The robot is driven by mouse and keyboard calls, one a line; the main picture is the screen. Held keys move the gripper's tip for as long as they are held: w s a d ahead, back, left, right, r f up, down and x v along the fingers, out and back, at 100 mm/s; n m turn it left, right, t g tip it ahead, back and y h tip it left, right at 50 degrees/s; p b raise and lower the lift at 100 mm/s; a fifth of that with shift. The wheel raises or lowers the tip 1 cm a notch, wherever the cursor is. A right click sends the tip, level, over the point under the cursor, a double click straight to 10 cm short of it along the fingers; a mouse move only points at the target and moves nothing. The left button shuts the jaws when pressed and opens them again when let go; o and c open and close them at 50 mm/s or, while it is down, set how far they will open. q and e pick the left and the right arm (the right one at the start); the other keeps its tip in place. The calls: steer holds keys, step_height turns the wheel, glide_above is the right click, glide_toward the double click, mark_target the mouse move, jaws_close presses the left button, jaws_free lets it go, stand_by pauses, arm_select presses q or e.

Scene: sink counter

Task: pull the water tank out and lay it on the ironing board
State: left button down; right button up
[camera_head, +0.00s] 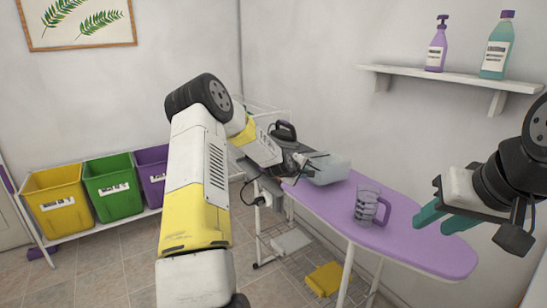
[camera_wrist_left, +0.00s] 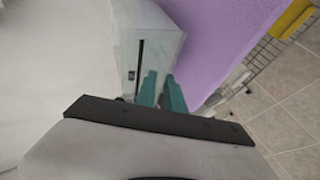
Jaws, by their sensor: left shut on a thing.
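The water tank (camera_head: 330,170) is a pale, see-through block at the far left end of the purple ironing board (camera_head: 420,238). My left gripper (camera_head: 308,163) reaches it from the left and is shut on it. In the left wrist view, the teal fingertips (camera_wrist_left: 162,90) are at the near end of the tank (camera_wrist_left: 150,42), with the purple board (camera_wrist_left: 215,35) beside it. I cannot tell whether the tank touches the board. My right gripper (camera_head: 438,220) is open and empty above the board's right part.
A clear measuring jug with a purple handle (camera_head: 368,205) stands mid-board. A dark iron (camera_head: 284,131) shows behind my left gripper. Yellow (camera_head: 58,200), green (camera_head: 112,187) and purple bins stand at left. A wall shelf (camera_head: 450,79) holds two bottles. The board is bare right of the jug.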

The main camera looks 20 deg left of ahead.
arm_select(q)
steer(key=shift+f, duration=0.15)
steer(key=shift+f, duration=1.05)
steer(key=c, duration=0.9)
jaws_free()
steer(key=shift+o, duration=0.2)
steer(key=shift+s+r, duration=0.1)
steer(key=shift+r, duration=0.05)
steer(key=shift+v, duration=1.4)
steer(key=v, duration=0.7)
steer(key=shift+s, duration=0.4)
steer(key=shift+a+r, duration=0.1)
steer(key=shift+r, duration=0.05)
